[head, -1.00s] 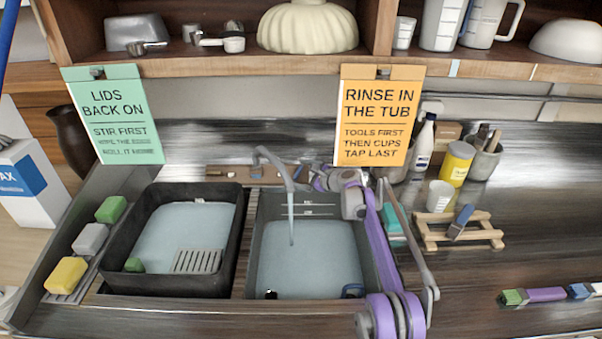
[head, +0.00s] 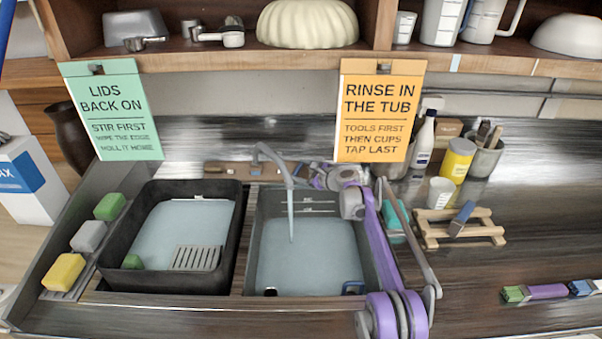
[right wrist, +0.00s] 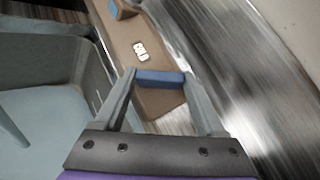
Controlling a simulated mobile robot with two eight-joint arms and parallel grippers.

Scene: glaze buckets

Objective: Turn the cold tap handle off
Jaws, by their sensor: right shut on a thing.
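The tap (head: 268,153) arches over the right-hand basin, and a stream of water (head: 290,215) falls from its spout. The brown tap block (right wrist: 160,102) carries a small white label (right wrist: 141,50) that seems to read COLD. A blue handle (right wrist: 160,78) on this block lies between the fingertips of my right gripper (right wrist: 160,80), which is shut on it. In the head view my right gripper (head: 303,172) is behind the basin, beside the tap, and the handle is mostly hidden there. A second blue part (right wrist: 121,9) shows at the block's far end. My left gripper is not in view.
The right-hand basin (head: 251,245) and a black tub (head: 107,255) hold pale water. An orange sign (head: 380,120) hangs just above my right wrist. Cups, bottles and a wooden rack (head: 430,232) stand on the right.

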